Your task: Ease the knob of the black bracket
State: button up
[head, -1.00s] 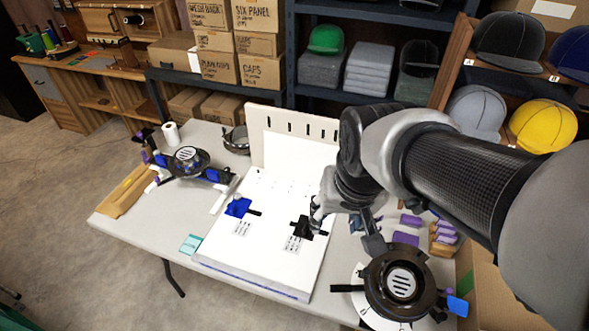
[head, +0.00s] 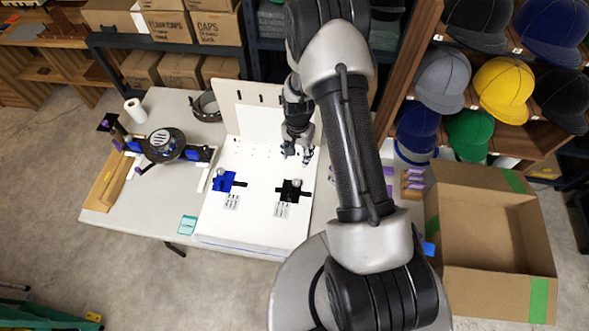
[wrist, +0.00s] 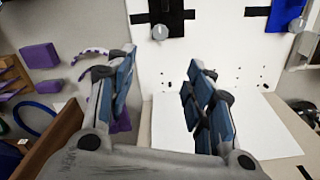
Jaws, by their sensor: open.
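The black bracket (head: 285,195) lies on the right half of the white board (head: 247,223) in the head view, with a small grey knob (head: 297,184) on it. In the wrist view the black bracket (wrist: 176,17) is at the top, and its round grey knob (wrist: 160,32) shows. A blue bracket (head: 221,185) with a similar knob lies to the left on the board. My gripper (head: 298,158) is open and empty, apart from the black bracket, towards the board's upright back panel. In the wrist view its fingers (wrist: 162,85) stand wide apart, below the bracket in the picture.
A black round device (head: 165,145) with blue parts stands on the table's left side, near a paper roll (head: 134,109). The upright white panel (head: 259,128) stands close behind my gripper. Purple blocks (wrist: 40,56) lie beside the board. A cardboard box (head: 490,285) is at right.

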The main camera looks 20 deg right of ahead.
aim_at(297, 181)
notch_tip(297, 181, down, 17)
jog(key=shift+f+b, duration=0.1)
jog(key=shift+b, duration=0.9)
jog(key=shift+c, duration=0.2)
jog(key=shift+s, duration=0.1)
jog(key=c, duration=1)
